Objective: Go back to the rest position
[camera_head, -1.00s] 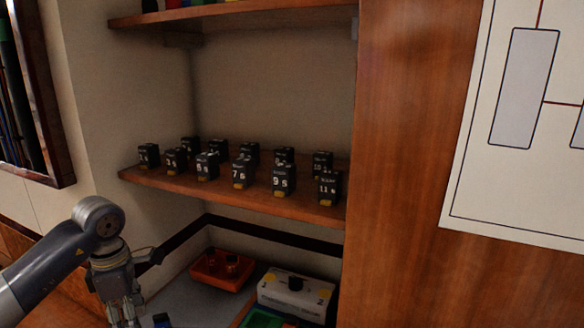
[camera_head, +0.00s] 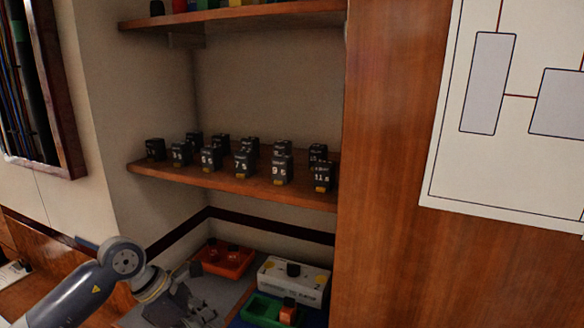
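My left gripper (camera_head: 188,302) is at the lower left, its arm (camera_head: 75,290) coming in from the left. It hangs in front of the grey surface under the shelf, apart from the breakers. Its fingers are dark and small, and I cannot tell whether they are open or shut. Several black numbered breakers (camera_head: 240,163) stand upright in rows on the middle wooden shelf (camera_head: 225,184). My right gripper is not in view.
An orange tray (camera_head: 225,262), a white box with a black knob (camera_head: 292,283) and a green bin (camera_head: 262,309) sit below the shelf. A wooden panel (camera_head: 390,200) with a chart (camera_head: 510,170) is at right. A framed cabinet (camera_head: 35,90) is at left.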

